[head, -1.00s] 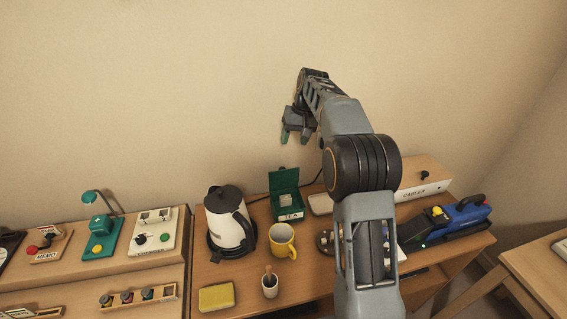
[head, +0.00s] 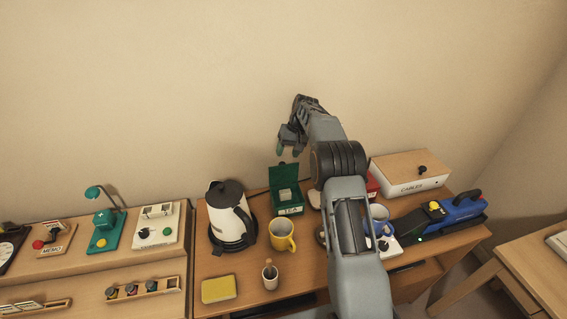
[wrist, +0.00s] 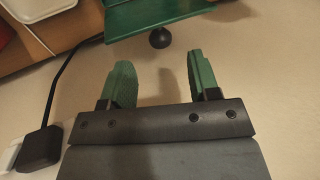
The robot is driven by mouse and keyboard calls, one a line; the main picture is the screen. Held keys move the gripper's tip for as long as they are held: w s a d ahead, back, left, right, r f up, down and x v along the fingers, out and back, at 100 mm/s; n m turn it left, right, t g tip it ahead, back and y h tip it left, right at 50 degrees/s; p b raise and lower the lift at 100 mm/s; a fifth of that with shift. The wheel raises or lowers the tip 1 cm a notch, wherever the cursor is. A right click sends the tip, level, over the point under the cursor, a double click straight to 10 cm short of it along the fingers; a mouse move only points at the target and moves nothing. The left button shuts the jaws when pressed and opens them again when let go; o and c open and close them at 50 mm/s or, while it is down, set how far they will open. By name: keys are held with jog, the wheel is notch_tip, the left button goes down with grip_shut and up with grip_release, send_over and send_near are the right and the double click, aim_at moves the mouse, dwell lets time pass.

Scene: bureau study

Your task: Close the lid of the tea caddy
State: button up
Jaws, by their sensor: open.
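The green tea caddy (head: 290,211), with a "TEA" label on its front, stands on the desk against the wall side. Its green lid (head: 284,176) is open, standing up at the back, and a pale block shows inside. In the wrist view the green lid (wrist: 165,14) crosses the top, with a round black knob (wrist: 160,39) on it. My gripper (head: 288,151) is above and behind the raised lid. In the wrist view my gripper (wrist: 161,80) is open and empty, its green fingers apart; the knob lies just beyond the fingertips, between their lines, with no contact visible.
A white kettle (head: 226,222) stands left of the caddy and a yellow mug (head: 281,236) in front. A white CABLES box (head: 411,187) and a blue tool (head: 458,212) are at right. The wall is close behind; a black plug (wrist: 40,147) with a cable is on it.

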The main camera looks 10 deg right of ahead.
aim_at(283, 171)
jog(key=shift+p+x, duration=0.4)
jog(key=shift+x, duration=2.45)
grip_shut()
